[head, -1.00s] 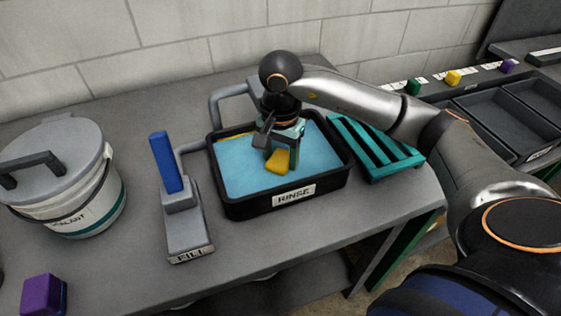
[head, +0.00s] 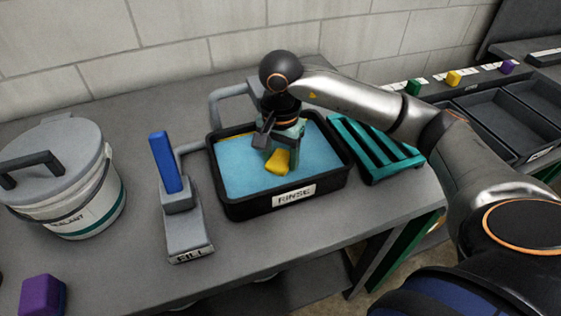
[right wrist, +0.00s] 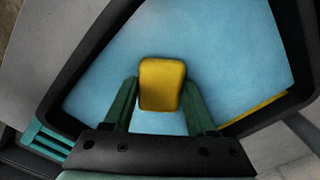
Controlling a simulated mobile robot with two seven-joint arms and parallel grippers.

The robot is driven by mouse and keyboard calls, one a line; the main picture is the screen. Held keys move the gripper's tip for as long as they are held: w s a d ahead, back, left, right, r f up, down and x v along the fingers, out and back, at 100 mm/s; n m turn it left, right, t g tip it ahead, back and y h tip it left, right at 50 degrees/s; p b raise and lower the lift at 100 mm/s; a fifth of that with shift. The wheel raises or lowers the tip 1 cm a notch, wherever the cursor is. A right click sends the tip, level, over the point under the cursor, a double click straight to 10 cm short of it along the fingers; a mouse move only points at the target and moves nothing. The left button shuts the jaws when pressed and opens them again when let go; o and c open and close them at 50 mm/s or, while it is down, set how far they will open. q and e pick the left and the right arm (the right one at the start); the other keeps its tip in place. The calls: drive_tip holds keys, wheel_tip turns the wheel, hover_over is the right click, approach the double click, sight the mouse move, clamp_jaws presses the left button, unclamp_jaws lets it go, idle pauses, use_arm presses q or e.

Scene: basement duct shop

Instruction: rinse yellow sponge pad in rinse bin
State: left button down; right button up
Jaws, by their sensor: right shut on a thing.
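The yellow sponge pad (head: 278,161) is at the blue water inside the black rinse bin (head: 262,208), which carries a RINSE label. In the right wrist view the sponge (right wrist: 162,84) sits between two green fingers. My right gripper (head: 283,150) is shut on it and points down into the bin. It also shows in the right wrist view (right wrist: 158,108). How deep the sponge sits in the water is hard to tell. My left gripper is not in view.
A FILL lever with a blue handle (head: 166,162) stands left of the bin. A lidded bucket (head: 68,190) and a purple block (head: 43,294) are farther left. A teal slatted rack (head: 376,152) is right of the bin. Dark trays (head: 490,112) lie at far right.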

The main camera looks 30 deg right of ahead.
sight(280, 158)
drive_tip(key=shift+s, duration=0.1)
drive_tip(key=shift+r+p, duration=2.15)
drive_tip(key=shift+r, duration=1.3)
drive_tip(key=shift+r, duration=0.1)
